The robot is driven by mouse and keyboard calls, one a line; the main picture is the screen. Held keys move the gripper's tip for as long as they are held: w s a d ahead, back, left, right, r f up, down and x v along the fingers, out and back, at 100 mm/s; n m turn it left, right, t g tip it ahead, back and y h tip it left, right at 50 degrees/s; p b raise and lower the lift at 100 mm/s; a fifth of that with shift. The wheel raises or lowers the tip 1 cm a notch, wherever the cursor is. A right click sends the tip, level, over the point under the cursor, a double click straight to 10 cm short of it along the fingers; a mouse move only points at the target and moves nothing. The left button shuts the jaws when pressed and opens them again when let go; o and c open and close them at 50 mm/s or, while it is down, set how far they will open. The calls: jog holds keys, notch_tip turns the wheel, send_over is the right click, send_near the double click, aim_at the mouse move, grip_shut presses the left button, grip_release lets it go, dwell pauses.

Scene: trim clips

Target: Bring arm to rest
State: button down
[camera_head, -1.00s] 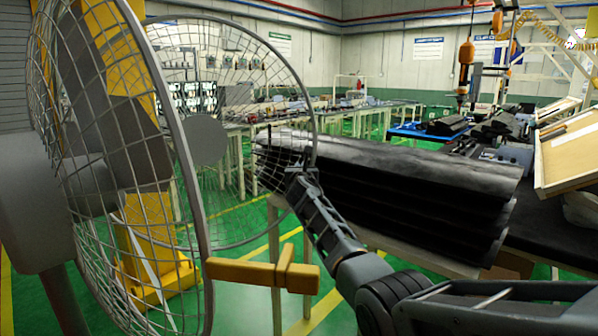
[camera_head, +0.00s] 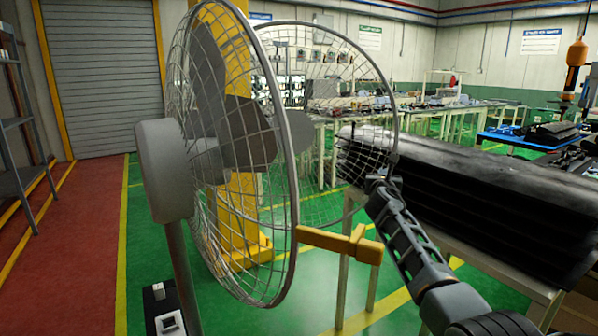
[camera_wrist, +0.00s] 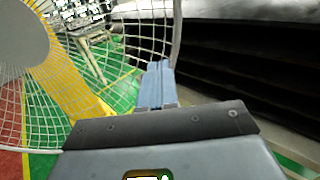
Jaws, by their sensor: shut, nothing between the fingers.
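My arm reaches up from the lower right in the head view. My gripper (camera_head: 381,183) is at its end, by the right edge of the front wire guard of a large grey fan (camera_head: 294,150). In the wrist view the two blue-grey fingers (camera_wrist: 157,85) are together with nothing between them. The fan guard (camera_wrist: 90,90) curves behind and to the left of them. I cannot tell whether the gripper touches the guard. Dark stacked trim panels (camera_head: 480,205) lie just beyond and right of the gripper.
A yellow bar piece (camera_head: 325,242) shows at the fan's lower right. A yellow post (camera_head: 240,215) stands behind the fan. A grey shelf (camera_head: 18,130) is at the far left. Open red and green floor (camera_head: 75,230) lies left of the fan, before a roller shutter (camera_head: 103,70).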

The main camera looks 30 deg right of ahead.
jog(key=s+a+f+m+t+y, duration=0.15)
jog(key=s+a+f, duration=0.25)
jog(key=a+f, duration=0.45)
jog(key=s+a+f+m+g+y, duration=0.1)
jog(key=s+a+f+m+y, duration=0.3)
jog(key=a+f, duration=0.5)
jog(key=s+a+f+m+t+y, duration=0.1)
jog(key=s+a+f+m, duration=0.2)
jog(key=s+a+f, duration=0.45)
jog(key=s+a+f+m+y, duration=0.2)
jog(key=s+a, duration=0.3)
jog(key=s, duration=0.5)
jog(key=s+a+r+m+y, duration=0.1)
jog(key=s+a+m, duration=0.35)
jog(key=s, duration=0.55)
jog(key=s+a+r+m+y, duration=0.1)
jog(key=s+a+m, duration=0.3)
jog(key=s, duration=0.7)
jog(key=s+a+r+m+y, duration=0.2)
jog(key=s+r+m, duration=0.6)
jog(key=s+r, duration=0.7)
jog(key=shift+s+a, duration=0.4)
jog(key=shift+s, duration=0.2)
jog(key=shift+r, duration=0.1)
